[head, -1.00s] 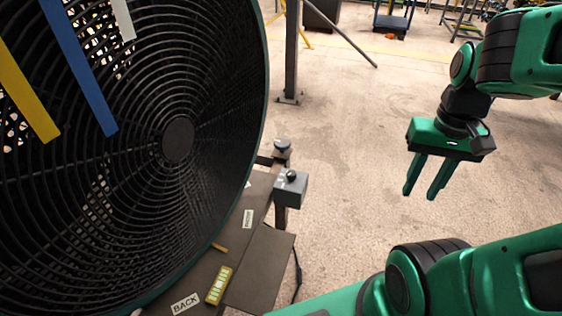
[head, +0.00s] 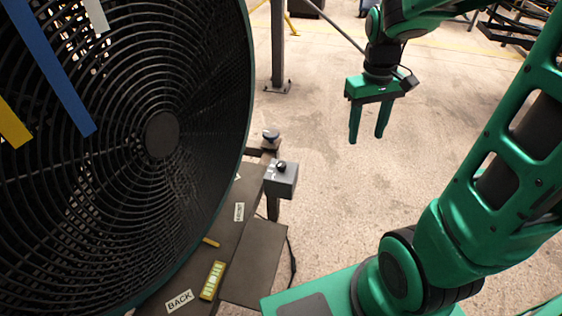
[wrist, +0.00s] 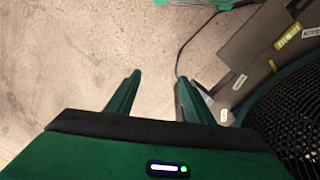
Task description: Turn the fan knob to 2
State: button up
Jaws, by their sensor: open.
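The fan knob (head: 281,167) is a small black knob on top of a grey control box (head: 281,183) on a post, right of the large black fan (head: 100,200) in the head view. Its dial marks are too small to read. My gripper (head: 367,138) is open and empty, pointing down, up and to the right of the box and apart from it. In the wrist view my gripper (wrist: 157,90) shows two spread green fingers over bare floor. Part of a grey box shows beside the right finger there; the knob cannot be made out.
A dark base plate (head: 255,258) carries a BACK label (head: 179,301) and a yellow strip (head: 213,281). A dark round-topped part (head: 271,135) stands behind the control box. A grey post (head: 278,50) rises farther back. The floor right of the box is clear.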

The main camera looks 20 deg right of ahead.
jog(key=w+a+f+n, duration=0.2)
jog(key=w+a+f, duration=0.15)
jog(key=w, duration=0.25)
jog(key=w+a+f+n, duration=0.3)
jog(key=w+a, duration=0.1)
jog(key=w, duration=0.3)
jog(key=n, duration=0.3)
send_near(281, 163)
jog(key=shift+y, duration=0.4)
jog(key=f, duration=0.9)
jog(key=shift+s+d, duration=0.2)
jog(key=shift+d, duration=0.2)
jog(key=shift+r, duration=0.1)
jog(key=c, duration=1)
